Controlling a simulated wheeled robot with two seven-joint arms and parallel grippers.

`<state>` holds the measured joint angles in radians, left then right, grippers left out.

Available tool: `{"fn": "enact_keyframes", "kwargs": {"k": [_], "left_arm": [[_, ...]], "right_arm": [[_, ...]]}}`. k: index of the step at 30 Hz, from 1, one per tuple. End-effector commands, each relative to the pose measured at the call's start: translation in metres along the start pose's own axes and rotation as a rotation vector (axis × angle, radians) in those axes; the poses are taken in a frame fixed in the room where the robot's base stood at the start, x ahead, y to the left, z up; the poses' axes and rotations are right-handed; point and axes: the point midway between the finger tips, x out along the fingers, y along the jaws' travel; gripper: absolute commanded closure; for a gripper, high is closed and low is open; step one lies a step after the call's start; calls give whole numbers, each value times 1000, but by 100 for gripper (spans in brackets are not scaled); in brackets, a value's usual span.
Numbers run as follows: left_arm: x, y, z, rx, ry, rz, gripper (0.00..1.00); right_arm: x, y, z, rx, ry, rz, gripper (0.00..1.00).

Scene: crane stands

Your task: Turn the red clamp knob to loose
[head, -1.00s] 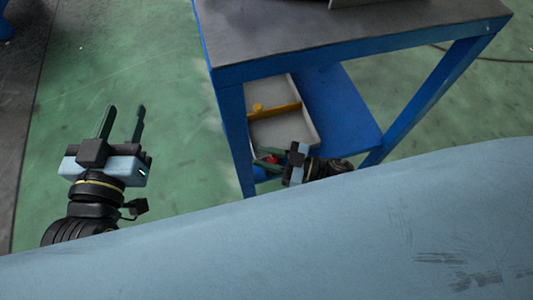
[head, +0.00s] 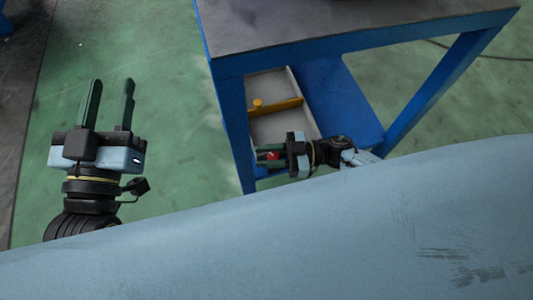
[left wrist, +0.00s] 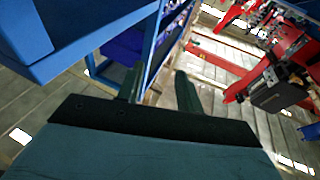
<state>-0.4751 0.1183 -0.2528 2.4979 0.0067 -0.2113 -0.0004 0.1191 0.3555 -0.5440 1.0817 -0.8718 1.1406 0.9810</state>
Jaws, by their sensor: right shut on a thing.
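The red clamp knob (head: 273,155) shows as a small red spot in the head view, low by the near side of the blue stand. My right gripper (head: 262,155) points left there, with its dark green fingers shut on the red knob. The fingers and gripper body hide most of the knob and what it is mounted on. My left gripper (head: 112,84) is at the left over the green floor, open and empty, its fingers apart. Its fingers also show in the left wrist view (left wrist: 158,75), with nothing between them.
The blue stand (head: 225,110) has a dark top (head: 300,25) and a lower blue shelf (head: 345,105). A grey tray (head: 312,125) with a yellow bar (head: 280,107) and a yellow knob (head: 257,103) lies there. Red equipment (left wrist: 285,65) shows in the left wrist view.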

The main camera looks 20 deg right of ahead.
Motion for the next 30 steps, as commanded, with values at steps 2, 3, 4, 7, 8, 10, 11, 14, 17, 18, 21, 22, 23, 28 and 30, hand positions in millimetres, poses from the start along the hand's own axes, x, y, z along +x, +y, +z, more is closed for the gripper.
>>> {"fn": "enact_keyframes", "kwargs": {"k": [2,3,4,7,8,10,11,14,17,18,21,22,23,28,30], "left_arm": [[0,0,0,0,0,0,64],[0,0,0,0,0,0,64],[0,0,0,0,0,0,64],[0,0,0,0,-1,0,64],[0,0,0,0,-1,0,64],[0,0,0,0,-1,-1,64],[0,0,0,0,-1,-1,64],[0,0,0,0,-2,-1,64],[0,0,3,1,-28,-1,64],[0,-1,8,1,-58,-4,64],[-2,-4,20,4,-136,-10,64],[-3,-5,24,5,-157,-11,64],[-4,-5,27,6,-179,-13,64],[-9,-9,43,10,-280,-22,64],[-10,-10,46,10,-296,-23,64]], "right_arm": [[-1,0,1,2,-2,2,95],[-1,0,1,2,-2,2,71],[-1,0,1,2,-2,2,67],[-1,0,1,1,-2,2,63],[-1,0,1,1,-2,2,63],[0,0,1,1,-1,2,63],[0,0,0,1,-1,2,63],[-2,0,0,1,-1,2,63],[-10,0,0,1,-3,3,63],[-15,0,0,1,-5,3,63],[-34,0,0,2,-6,4,63],[-41,0,0,2,-7,3,63],[-48,0,0,2,-7,3,63],[-87,0,0,1,-6,4,63],[-101,0,1,2,-6,3,63]]}}
